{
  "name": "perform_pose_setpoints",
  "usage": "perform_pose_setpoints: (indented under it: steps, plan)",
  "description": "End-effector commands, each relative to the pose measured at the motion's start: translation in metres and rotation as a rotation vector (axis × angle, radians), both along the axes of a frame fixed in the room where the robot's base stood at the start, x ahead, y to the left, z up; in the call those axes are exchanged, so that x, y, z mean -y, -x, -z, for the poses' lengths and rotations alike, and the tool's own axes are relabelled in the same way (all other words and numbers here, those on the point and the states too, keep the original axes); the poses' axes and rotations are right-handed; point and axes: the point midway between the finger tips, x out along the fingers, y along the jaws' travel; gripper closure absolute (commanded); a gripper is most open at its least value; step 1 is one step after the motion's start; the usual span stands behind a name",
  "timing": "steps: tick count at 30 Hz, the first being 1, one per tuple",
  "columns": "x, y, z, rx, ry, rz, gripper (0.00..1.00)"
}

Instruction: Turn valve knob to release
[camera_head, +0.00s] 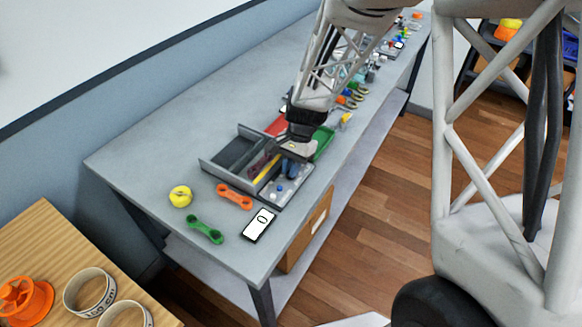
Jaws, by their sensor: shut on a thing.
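A grey panel (296,189) lies on the workbench near its front edge, with small blue parts on it. A dark blue upright part (289,168), which looks like the valve knob, stands at the panel's back end. My gripper (296,157) reaches down from above and is shut on this blue part. The fingers and the arm hide most of the knob, so its turn angle cannot be made out. A small blue piece (280,188) sits on the panel apart from the gripper.
A grey divided tray (215,163) stands left of the panel. A yellow roll (180,196), an orange wrench (235,196), a green wrench (205,230) and a white label card (259,224) lie nearby. A green bin (324,143) is just behind.

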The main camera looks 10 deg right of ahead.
Motion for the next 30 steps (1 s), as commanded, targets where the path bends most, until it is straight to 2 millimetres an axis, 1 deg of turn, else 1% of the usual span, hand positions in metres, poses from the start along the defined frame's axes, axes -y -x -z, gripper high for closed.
perform_pose_setpoints:
  steps: [8,9,13,23,26,30]
  plan:
    - [0.000,0.001,0.000,-0.002,0.000,0.001,1.00]
    - [0.000,0.001,0.000,-0.001,0.000,0.000,0.84]
    - [0.000,0.001,0.000,-0.001,0.000,0.000,0.64]
    - [0.000,0.000,-0.001,0.000,0.000,0.000,0.63]
    - [0.001,-0.001,-0.004,0.002,0.000,-0.001,0.63]
    - [0.004,-0.005,-0.014,0.003,0.000,0.000,0.63]
